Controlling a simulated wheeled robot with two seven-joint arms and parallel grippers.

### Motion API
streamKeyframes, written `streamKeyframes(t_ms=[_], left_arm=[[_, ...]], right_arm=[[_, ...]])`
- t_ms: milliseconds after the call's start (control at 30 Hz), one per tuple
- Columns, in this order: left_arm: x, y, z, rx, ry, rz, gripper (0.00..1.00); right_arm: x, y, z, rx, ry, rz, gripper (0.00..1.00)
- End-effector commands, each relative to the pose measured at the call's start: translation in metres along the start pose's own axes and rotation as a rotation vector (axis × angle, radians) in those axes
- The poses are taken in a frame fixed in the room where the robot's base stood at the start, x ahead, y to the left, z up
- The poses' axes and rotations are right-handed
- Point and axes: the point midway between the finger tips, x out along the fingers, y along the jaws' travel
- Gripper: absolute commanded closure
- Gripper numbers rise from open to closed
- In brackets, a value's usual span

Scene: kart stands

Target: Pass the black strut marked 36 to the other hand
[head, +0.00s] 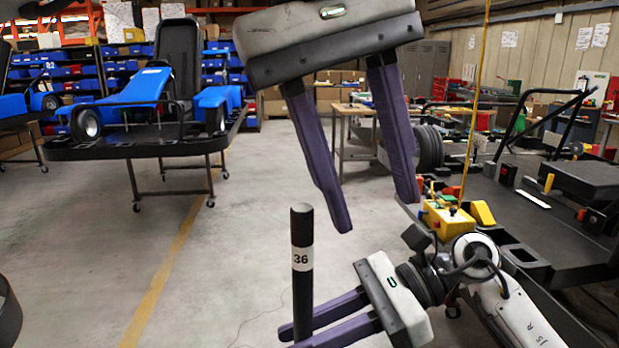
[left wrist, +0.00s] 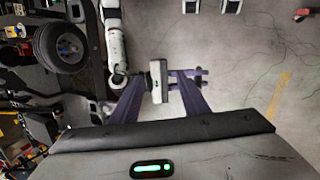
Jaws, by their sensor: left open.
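The black strut (head: 302,228) stands upright at the lower middle of the head view, its white band marked 36 facing me. My right gripper (head: 290,338) is shut on the strut's lower part, below the band, with its purple fingers on either side. My left gripper (head: 374,214) is open and empty, above and to the right of the strut's top, fingers pointing down and apart from it. In the left wrist view, my right gripper (left wrist: 187,84) lies beyond the left fingers. I cannot make out the strut clearly there.
A blue kart on a wheeled stand (head: 180,147) is at the back left. At the right, a black kart stand (head: 540,215) carries a yellow control box (head: 447,220) hanging from a yellow cable. The grey floor left of the strut is clear.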

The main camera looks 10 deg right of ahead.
Motion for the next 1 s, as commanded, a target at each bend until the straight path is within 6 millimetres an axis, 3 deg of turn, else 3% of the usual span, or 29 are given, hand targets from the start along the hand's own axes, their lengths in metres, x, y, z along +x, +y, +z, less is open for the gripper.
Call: streamKeyframes(t_ms=[133,367,800,1000], left_arm=[[-0.008,-0.027,-0.028,0.084,0.204,-0.197,0.59],[-0.002,-0.043,-0.045,0.119,0.273,-0.293,0.59],[0.071,-0.063,-0.065,0.120,0.268,-0.288,0.59],[0.094,-0.069,-0.072,0.118,0.268,-0.286,0.59]], right_arm=[[0.000,0.000,0.001,-0.001,-0.002,-0.001,1.00],[0.000,0.000,0.001,-0.001,-0.002,-0.001,1.00],[0.000,0.000,0.001,-0.001,-0.002,-0.001,1.00],[0.000,0.000,0.001,-0.001,-0.002,-0.001,1.00]])
